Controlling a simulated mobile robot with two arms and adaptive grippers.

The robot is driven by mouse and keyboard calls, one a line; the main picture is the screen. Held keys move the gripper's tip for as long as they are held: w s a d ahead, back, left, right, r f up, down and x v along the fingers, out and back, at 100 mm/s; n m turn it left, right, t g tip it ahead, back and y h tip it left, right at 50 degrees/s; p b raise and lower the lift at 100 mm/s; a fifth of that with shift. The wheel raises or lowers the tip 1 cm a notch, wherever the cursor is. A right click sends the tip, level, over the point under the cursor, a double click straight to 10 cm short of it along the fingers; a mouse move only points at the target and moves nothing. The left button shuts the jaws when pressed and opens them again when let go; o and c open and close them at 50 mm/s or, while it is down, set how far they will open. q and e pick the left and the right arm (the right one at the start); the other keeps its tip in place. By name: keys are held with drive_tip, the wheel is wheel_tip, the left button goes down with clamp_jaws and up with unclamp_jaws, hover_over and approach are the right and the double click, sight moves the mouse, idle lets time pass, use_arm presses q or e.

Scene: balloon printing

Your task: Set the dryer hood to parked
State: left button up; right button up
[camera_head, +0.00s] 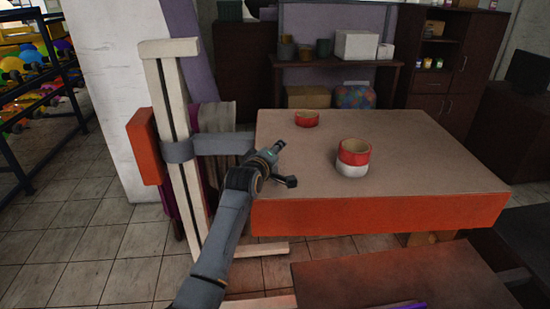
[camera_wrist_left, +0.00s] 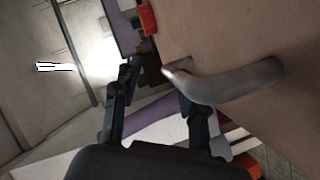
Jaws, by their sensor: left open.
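No part is labelled as the dryer hood. A pale slotted post (camera_head: 164,92) stands at the left in the head view, with a grey collar (camera_head: 178,150), a grey horizontal arm (camera_head: 222,143) and an orange box (camera_head: 145,148). The horizontal arm reaches toward a broad tan slab (camera_head: 400,165) with an orange front edge; I cannot tell if they join. My left gripper (camera_head: 288,163) is above the slab's left part. In the left wrist view, its fingers (camera_wrist_left: 158,92) are apart. A grey curved handle-like piece (camera_wrist_left: 235,88) passes near the right finger; contact is unclear. My right gripper is out of view.
A red ring (camera_head: 307,119) and stacked red and white rings (camera_head: 353,158) sit on the slab. A low dark red surface (camera_head: 400,272) is in front. A white pillar (camera_head: 115,90) stands behind the post. Tiled floor at the left is clear.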

use_arm(q)
drive_tip(key=r, duration=0.6)
drive_tip(key=shift+w+r, duration=0.25)
drive_tip(key=shift+w, duration=0.05)
drive_tip(key=shift+s+d+r, duration=0.1)
drive_tip(key=shift+s+r, duration=0.2)
drive_tip(key=shift+r, duration=0.25)
drive_tip(key=shift+s+d+r, duration=0.1)
drive_tip(key=shift+s+r, duration=0.2)
drive_tip(key=shift+r, duration=0.2)
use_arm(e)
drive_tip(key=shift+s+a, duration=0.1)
use_arm(q)
drive_tip(key=shift+w+a+f, duration=0.2)
drive_tip(key=shift+w+f, duration=0.15)
drive_tip(key=shift+w, duration=0.05)
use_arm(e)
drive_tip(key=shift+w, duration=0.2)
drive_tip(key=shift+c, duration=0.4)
use_arm(q)
drive_tip(key=shift+s, duration=0.2)
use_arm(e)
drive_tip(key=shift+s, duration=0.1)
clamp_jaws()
